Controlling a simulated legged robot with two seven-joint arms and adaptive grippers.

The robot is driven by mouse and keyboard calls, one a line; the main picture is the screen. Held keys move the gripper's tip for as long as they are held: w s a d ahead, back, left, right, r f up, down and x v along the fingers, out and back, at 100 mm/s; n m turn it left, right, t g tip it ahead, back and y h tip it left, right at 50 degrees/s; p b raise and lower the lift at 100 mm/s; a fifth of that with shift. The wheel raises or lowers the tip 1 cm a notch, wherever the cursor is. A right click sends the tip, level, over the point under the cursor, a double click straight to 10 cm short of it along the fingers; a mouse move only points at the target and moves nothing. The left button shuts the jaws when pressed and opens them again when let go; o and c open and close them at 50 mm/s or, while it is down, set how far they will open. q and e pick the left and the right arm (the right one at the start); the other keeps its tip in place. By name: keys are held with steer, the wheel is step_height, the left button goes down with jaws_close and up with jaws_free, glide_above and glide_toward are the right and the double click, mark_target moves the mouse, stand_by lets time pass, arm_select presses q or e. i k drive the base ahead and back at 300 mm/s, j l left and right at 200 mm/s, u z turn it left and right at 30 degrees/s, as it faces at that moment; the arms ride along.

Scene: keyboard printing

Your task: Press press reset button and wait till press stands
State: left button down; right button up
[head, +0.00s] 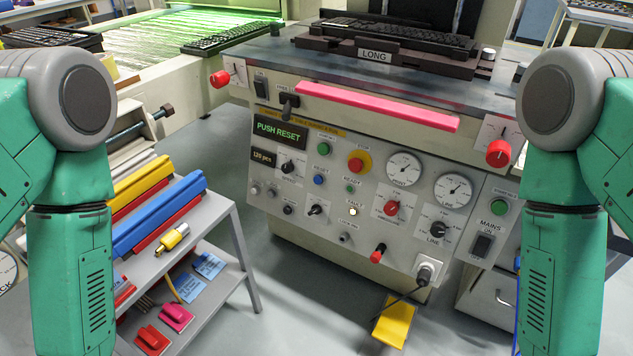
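The press (378,263) stands in the middle, its front panel facing me. A green display (279,130) on the panel reads "PUSH RESET". A small blue button (320,180) sits under a label that seems to read "RESET". A green button (323,149) is above it and a red stop knob (355,164) on yellow is to its right. A white lamp (353,212) looks lit below. My two arms hang down at the left and right edges. Both grippers are outside the picture, so nothing shows of what they hold.
A pink bar (379,107) runs across the press front, with red knobs (220,79) at its sides. A keyboard (400,36) lies on top. A shelf (222,220) with colored bars stands at left. A yellow pedal (394,322) is on the floor, near a cable plugged into the panel.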

mark_target(318, 179)
steer(key=i+z, duration=0.25)
steer(key=z, duration=0.2)
steer(key=i+z, duration=0.25)
steer(key=z, duration=0.15)
